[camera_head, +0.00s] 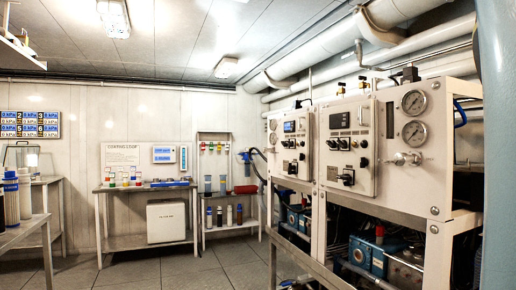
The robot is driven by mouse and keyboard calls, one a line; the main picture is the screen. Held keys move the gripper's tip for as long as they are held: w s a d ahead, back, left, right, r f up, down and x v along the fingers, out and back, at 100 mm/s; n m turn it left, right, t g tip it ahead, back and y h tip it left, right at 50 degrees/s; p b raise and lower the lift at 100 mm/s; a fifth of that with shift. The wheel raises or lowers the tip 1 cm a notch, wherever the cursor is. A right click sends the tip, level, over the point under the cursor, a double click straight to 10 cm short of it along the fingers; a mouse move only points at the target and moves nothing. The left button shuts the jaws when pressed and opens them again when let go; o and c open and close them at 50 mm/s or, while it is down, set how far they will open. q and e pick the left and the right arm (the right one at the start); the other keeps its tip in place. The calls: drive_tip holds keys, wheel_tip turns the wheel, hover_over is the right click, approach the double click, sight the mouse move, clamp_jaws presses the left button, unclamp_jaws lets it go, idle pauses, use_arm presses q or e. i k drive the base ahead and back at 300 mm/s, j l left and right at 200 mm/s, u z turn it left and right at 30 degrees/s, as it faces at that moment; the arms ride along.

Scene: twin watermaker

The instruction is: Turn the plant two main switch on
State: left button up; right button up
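Two white control panels stand side by side on the watermaker at right: a farther panel (283,143) and a nearer panel (365,160). The farther panel has a lit blue display (289,127) and a black switch handle (292,168) low down. The nearer panel has a dark display (340,120), several small knobs and a black switch handle (346,179) low down. Labels are too small to read, so I cannot tell which panel is plant two or how the switches are set. Neither of my grippers is in view.
Two round gauges (414,102) and a valve (408,158) sit right of the nearer panel. Pumps (367,253) fill the frame below. A bench (120,190) and a shelf (228,229) stand at the back wall. The grey floor (190,270) between is clear.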

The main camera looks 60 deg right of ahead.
sight(344, 176)
drive_tip(key=z, duration=2.4)
drive_tip(key=i+j+z, duration=0.2)
drive_tip(key=z, duration=0.2)
drive_tip(key=i+j+z, duration=0.1)
drive_tip(key=j+z, duration=0.35)
drive_tip(key=l, duration=0.1)
